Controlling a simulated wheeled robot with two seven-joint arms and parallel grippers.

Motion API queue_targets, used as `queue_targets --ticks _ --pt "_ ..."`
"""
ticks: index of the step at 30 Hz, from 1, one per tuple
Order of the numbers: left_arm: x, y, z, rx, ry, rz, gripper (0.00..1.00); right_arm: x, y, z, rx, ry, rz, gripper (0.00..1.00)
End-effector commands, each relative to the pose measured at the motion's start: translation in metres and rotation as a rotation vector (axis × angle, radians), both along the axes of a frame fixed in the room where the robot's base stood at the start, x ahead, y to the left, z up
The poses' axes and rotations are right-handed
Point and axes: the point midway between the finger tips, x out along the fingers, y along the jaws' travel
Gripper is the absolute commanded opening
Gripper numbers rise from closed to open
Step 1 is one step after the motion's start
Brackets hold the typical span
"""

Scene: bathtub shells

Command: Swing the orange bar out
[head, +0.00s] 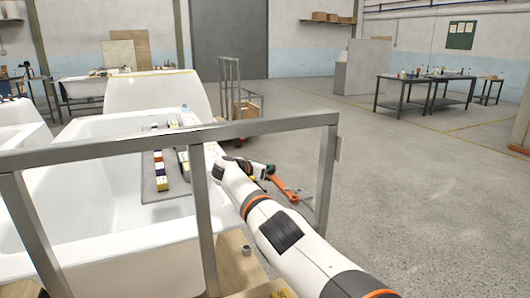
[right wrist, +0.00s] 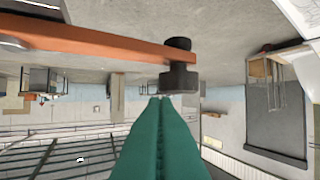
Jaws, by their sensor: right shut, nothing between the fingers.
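The orange bar (head: 284,188) shows in the head view just past my right arm, low beside the grey metal frame. In the right wrist view the orange bar (right wrist: 100,40) runs across the top from the left, and a black knob (right wrist: 180,66) sits at its right end. My right gripper (head: 268,171) is near the bar's far end. Its green fingers (right wrist: 160,98) are shut and empty, with their tips close to the knob; I cannot tell whether they touch. My left gripper is not in view.
A grey metal frame (head: 165,147) stands between me and the white bathtub (head: 95,190). A board with small blocks (head: 158,185) lies over the tub. Open concrete floor (head: 420,200) is to the right, with tables (head: 430,78) farther back. A trolley (head: 240,95) stands behind.

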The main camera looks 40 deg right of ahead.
Motion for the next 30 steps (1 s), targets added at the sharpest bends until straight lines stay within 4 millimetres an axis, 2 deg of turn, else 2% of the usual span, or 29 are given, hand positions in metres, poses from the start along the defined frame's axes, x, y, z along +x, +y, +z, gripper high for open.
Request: queue_targets --ticks 3,9,30 --pt "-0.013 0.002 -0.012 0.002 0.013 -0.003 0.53 0.0 0.0 0.025 0.001 -0.004 0.001 0.0" --pt "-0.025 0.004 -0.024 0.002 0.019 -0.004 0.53 0.0 0.001 0.047 0.001 -0.001 0.0 0.0" --pt "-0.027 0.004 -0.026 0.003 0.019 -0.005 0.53 0.0 0.001 0.052 0.002 0.001 0.0 0.0"
